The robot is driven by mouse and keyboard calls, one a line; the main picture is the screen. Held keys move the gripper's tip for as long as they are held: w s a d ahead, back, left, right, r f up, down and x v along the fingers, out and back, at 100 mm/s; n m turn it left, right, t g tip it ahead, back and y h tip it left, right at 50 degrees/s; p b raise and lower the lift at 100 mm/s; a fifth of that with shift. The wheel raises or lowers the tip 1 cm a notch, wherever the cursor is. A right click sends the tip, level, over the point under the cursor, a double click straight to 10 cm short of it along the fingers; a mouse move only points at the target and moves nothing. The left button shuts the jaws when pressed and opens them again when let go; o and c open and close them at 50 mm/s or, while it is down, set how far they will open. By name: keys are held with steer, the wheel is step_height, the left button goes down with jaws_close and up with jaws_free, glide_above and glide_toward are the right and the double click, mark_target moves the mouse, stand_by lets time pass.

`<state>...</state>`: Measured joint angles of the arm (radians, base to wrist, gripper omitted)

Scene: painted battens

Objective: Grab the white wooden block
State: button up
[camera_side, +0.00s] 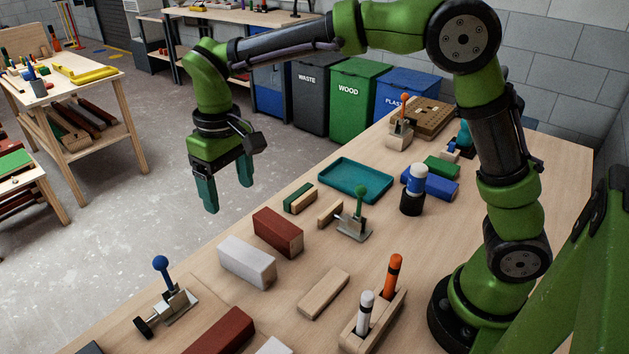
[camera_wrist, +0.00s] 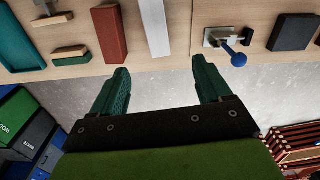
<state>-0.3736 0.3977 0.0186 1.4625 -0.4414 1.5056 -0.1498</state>
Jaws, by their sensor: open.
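A white wooden block (camera_side: 246,262) lies on the workbench near its left edge in the side view. It also shows at the top centre of the wrist view (camera_wrist: 155,27), where its upper end is cut off by the frame. My gripper (camera_side: 228,193) is open and empty, with teal fingers pointing down. It hangs above and beyond the bench's edge, apart from the white block. In the wrist view my gripper (camera_wrist: 163,85) has its fingers spread, with the block ahead of the gap between them. A second white piece (camera_side: 273,346) is partly cut off at the bottom of the side view.
A red-brown block (camera_side: 278,232) lies close beside the white block. A blue-knobbed clamp (camera_side: 168,298) stands toward the front left. A bare wooden block (camera_side: 323,293), a marker holder (camera_side: 375,324), a green-knobbed clamp (camera_side: 356,222) and a teal tray (camera_side: 347,180) are also on the bench.

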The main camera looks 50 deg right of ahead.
steer(key=r, duration=0.1)
glide_above(245, 252)
steer(key=f, duration=1.1)
steer(key=shift+w+a+f, duration=0.1)
steer(key=shift+w+a, duration=0.05)
steer(key=shift+a, duration=0.05)
steer(key=shift+d+f, duration=0.2)
steer(key=shift+f, duration=2.45)
steer(key=c, duration=1.1)
steer(key=shift+c, duration=0.7)
steer(key=shift+r, duration=0.15)
